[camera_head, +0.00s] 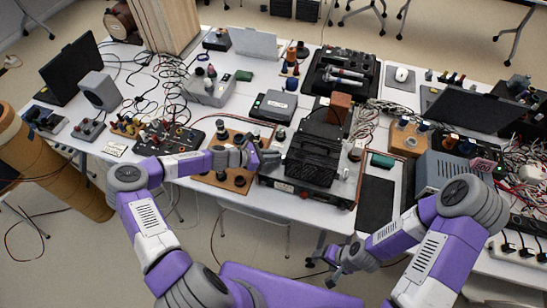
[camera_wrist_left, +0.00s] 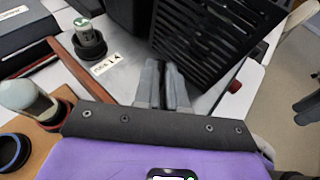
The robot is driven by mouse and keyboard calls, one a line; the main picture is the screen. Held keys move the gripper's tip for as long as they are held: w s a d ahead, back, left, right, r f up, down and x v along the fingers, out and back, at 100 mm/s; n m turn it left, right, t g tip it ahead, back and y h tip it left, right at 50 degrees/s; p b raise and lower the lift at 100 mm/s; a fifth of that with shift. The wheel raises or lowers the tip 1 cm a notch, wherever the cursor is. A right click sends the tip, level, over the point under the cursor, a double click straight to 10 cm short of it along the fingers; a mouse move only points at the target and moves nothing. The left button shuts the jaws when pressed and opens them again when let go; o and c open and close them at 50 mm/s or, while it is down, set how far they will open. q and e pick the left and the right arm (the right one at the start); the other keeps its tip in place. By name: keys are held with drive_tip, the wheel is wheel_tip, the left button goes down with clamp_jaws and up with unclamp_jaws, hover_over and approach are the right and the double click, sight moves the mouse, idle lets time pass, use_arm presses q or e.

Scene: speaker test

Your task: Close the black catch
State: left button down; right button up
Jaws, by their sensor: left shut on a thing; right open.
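I cannot single out the black catch for certain in either view. My left gripper (camera_head: 268,158) is at the left side of a black ribbed box (camera_head: 316,158). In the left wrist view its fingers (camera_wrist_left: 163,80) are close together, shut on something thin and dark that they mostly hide. The slatted face of the box (camera_wrist_left: 215,45) is just beyond the fingertips. A green-topped knob (camera_wrist_left: 90,42) stands on a pale labelled surface left of the fingers. My right gripper (camera_head: 338,268) is open and empty, low in front of the table.
A wooden board (camera_head: 238,143) with round parts lies by my left gripper. An open black case (camera_head: 340,72) with microphones stands behind the box. A black mat (camera_head: 375,204) lies to the right. Cables and devices crowd the table; the floor in front is mostly clear.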

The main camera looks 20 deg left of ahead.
use_arm(q)
drive_tip(key=shift+w+a+f+m+g+h+b, duration=0.1)
drive_tip(key=shift+w+m+g+h+b, duration=0.25)
drive_tip(key=shift+m+g+h+b, duration=0.45)
drive_tip(key=m+g+b, duration=0.3)
drive_tip(key=shift+w+m+g+h, duration=0.15)
drive_tip(key=shift+m+g+h, duration=0.15)
drive_tip(key=shift+w+m+g+b, duration=0.1)
drive_tip(key=shift+m+g+b, duration=1)
drive_tip(key=shift+g+b, duration=0.35)
drive_tip(key=c, duration=1.2)
unclamp_jaws()
drive_tip(key=v, duration=0.7)
drive_tip(key=shift+a, duration=0.3)
